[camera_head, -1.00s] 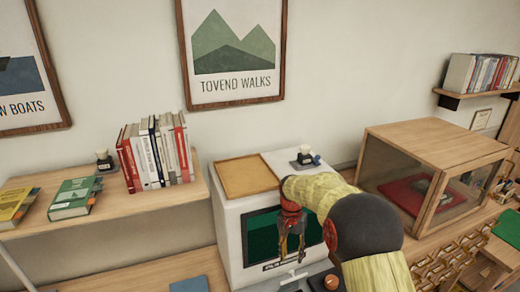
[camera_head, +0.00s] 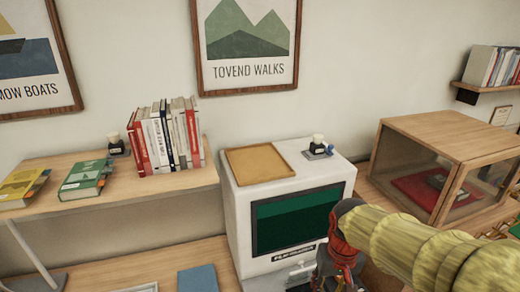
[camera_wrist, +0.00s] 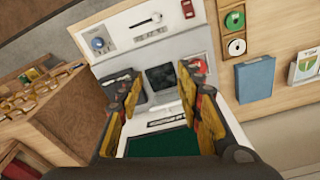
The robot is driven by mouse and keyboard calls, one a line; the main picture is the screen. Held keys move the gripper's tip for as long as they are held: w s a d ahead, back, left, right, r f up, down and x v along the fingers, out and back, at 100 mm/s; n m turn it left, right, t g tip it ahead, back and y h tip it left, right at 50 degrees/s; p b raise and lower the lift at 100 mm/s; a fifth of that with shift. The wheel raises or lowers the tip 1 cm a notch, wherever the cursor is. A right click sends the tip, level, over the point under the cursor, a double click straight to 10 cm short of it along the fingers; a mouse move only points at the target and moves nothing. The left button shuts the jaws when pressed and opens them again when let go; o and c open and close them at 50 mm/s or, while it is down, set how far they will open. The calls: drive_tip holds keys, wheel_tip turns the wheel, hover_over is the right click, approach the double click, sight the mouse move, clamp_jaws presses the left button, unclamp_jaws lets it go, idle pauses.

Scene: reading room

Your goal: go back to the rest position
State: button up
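My gripper (camera_wrist: 163,90) is open in the wrist view, its two yellow-padded fingers well apart with nothing between them. It faces the white film reader from a distance. In the head view my gripper (camera_head: 338,272) hangs in front of the right side of the film reader (camera_head: 236,215), partly cut off by the bottom edge. The reader's dark green screen (camera_head: 292,222) is partly covered by my arm. The screen also shows in the wrist view (camera_wrist: 160,145).
A tan tray (camera_head: 260,163) and a stamp-like item (camera_head: 318,147) sit on top of the reader. A shelf (camera_head: 60,221) with books (camera_head: 164,140) is at left. A glass-fronted wooden case (camera_head: 430,138) stands at right, near my arm. A blue book (camera_head: 198,279) lies in front.

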drive_tip(key=s+d+r+t+b, duration=0.1)
drive_tip(key=s+r+t+b, duration=0.3)
drive_tip(key=s, duration=0.8)
drive_tip(key=shift+d+r+t, duration=0.25)
drive_tip(key=shift+d+t, duration=0.05)
drive_tip(key=shift+d, duration=0.1)
